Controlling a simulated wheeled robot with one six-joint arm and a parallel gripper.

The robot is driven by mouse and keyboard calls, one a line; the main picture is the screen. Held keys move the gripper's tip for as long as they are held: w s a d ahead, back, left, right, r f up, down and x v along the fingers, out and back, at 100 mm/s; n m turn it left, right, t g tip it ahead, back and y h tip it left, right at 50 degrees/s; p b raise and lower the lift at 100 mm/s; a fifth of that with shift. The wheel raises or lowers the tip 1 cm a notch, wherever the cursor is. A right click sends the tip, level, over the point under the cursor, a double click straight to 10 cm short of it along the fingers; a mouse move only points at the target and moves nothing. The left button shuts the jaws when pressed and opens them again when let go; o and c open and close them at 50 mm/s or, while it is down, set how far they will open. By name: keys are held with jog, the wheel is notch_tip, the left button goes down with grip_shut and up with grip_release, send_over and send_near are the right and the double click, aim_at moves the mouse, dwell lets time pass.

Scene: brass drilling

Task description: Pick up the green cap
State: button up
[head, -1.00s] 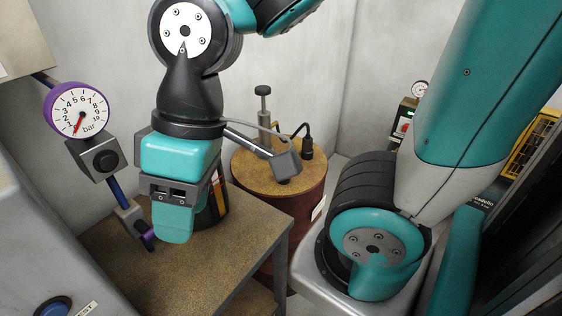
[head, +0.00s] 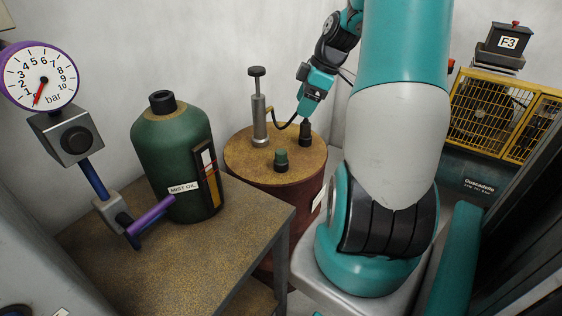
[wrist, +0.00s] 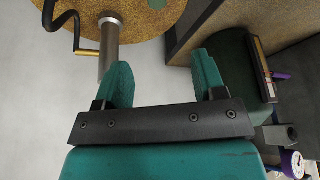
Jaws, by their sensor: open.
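The green cap (head: 281,156) stands on a dark collar on the rusty top of the drum (head: 245,165) in the head view, in front of the grey hand pump (head: 259,115). My gripper (head: 307,106) is above and behind the cap in the head view, clear of it. In the wrist view my gripper (wrist: 164,80) is open, with its teal fingers apart and nothing between them. A green patch at the top edge of the wrist view may be the cap; too little shows to be sure.
A green mist oil bottle (head: 175,150) stands on the speckled table (head: 150,265) at left. A pressure gauge (head: 40,77) with a purple lever (head: 152,215) is beside it. The pump's black hose and a black fitting (head: 305,132) stand near my gripper. A yellow-caged machine (head: 490,120) is at right.

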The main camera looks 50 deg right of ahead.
aim_at(280, 151)
jog(key=x, duration=1.7)
jog(key=shift+s+d+f+p, duration=0.1)
jog(key=shift+d+f+p, duration=0.2)
jog(key=shift+p, duration=0.1)
jog(key=shift+c, duration=0.5)
jog(key=c, duration=0.9)
